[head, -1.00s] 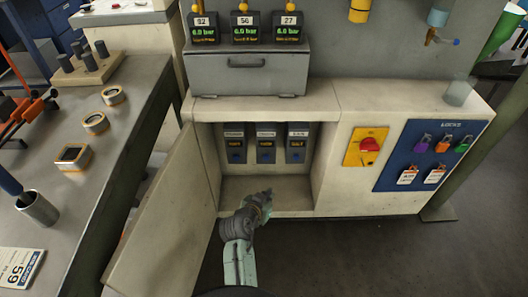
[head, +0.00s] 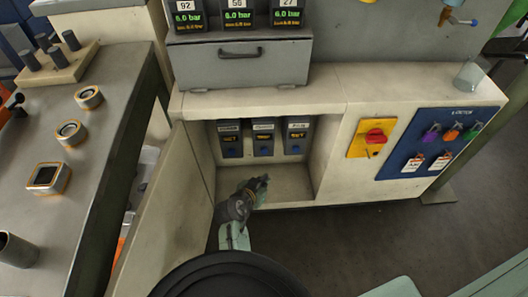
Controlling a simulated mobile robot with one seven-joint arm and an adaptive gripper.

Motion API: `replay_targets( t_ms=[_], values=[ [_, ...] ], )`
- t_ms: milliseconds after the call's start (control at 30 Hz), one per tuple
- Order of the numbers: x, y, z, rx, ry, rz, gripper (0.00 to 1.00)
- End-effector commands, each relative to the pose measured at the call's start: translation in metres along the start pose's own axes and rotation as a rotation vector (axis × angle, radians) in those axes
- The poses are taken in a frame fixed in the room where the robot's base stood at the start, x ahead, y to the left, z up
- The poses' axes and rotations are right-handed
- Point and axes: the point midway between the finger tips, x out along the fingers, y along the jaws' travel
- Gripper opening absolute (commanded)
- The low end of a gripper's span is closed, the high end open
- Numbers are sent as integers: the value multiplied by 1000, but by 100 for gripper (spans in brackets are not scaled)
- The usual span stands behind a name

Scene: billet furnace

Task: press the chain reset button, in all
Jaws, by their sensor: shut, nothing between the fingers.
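Three dark modules stand in a row at the back of the open cabinet in the head view: a left one (head: 230,140), a middle one (head: 263,138) and a right one (head: 297,136). Each has a white label on top, a small amber display and a blue button low on its front. The labels are too small to read, so I cannot tell which button is the chain reset. My gripper (head: 265,181) is shut and empty. It is at the cabinet opening, below the modules in the picture and apart from them.
The cabinet door (head: 165,215) stands open on the left. A grey drawer box (head: 240,62) sits on the cabinet top. A yellow plate with a red rotary switch (head: 375,136) and a blue lock board (head: 437,143) are to the right. A steel bench (head: 65,215) is at left.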

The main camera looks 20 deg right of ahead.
Motion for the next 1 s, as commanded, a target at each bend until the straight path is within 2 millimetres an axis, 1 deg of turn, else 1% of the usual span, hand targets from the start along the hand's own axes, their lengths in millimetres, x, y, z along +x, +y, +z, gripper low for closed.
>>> replay_targets(
  t_ms=[300,500,700,1000],
  values=[
    [32,-23,-22,1,2,-1,0],
    [48,-34,-33,0,1,-1,0],
    [55,-40,-39,0,-1,-1,0],
    [55,-40,-40,0,-1,0,0]
  ],
)
